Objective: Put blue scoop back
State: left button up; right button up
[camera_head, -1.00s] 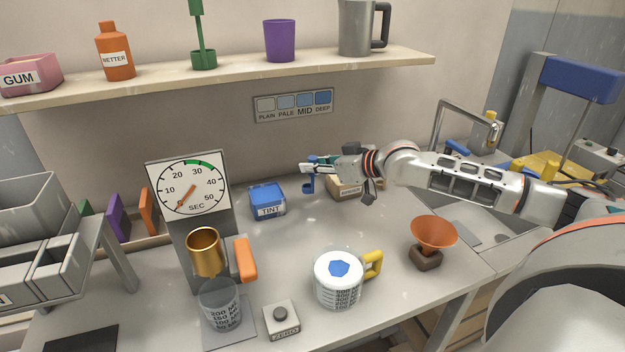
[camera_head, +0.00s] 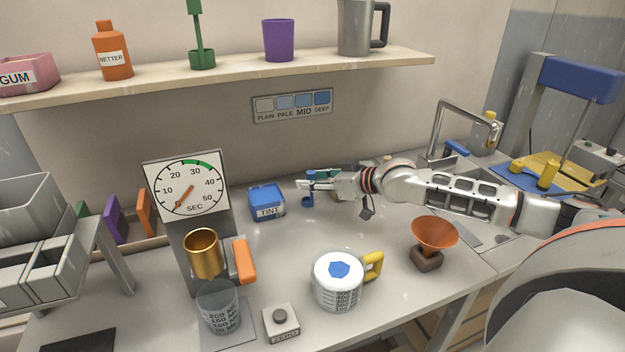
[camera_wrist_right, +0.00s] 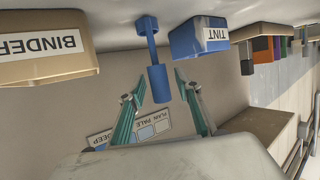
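The blue scoop (camera_head: 308,190) is upright at the back of the table, to the right of the blue TINT box (camera_head: 267,200). In the right wrist view the scoop's thick handle (camera_wrist_right: 158,84) is between the fingers of my right gripper (camera_wrist_right: 160,88), with a small gap on each side. Its cup (camera_wrist_right: 147,26) points down toward the table; I cannot tell whether it touches. My right gripper (camera_head: 318,180) is open around the handle. The TINT box (camera_wrist_right: 199,38) is close beside the scoop. My left gripper is not in view.
The BINDER box (camera_wrist_right: 45,60) is on the scoop's other side, mostly hidden behind my gripper in the head view. A white measuring jug (camera_head: 338,290), an orange funnel (camera_head: 433,235) and a dial timer (camera_head: 187,185) stand nearer. The shelf (camera_head: 230,75) hangs above.

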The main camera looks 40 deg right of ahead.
jog(key=shift+r, duration=0.1)
jog(key=shift+s+d+r, duration=0.1)
jog(key=shift+s+r, duration=0.05)
jog(key=p+v, duration=0.2)
jog(key=v, duration=0.5)
dwell(0.4)
dwell(0.3)
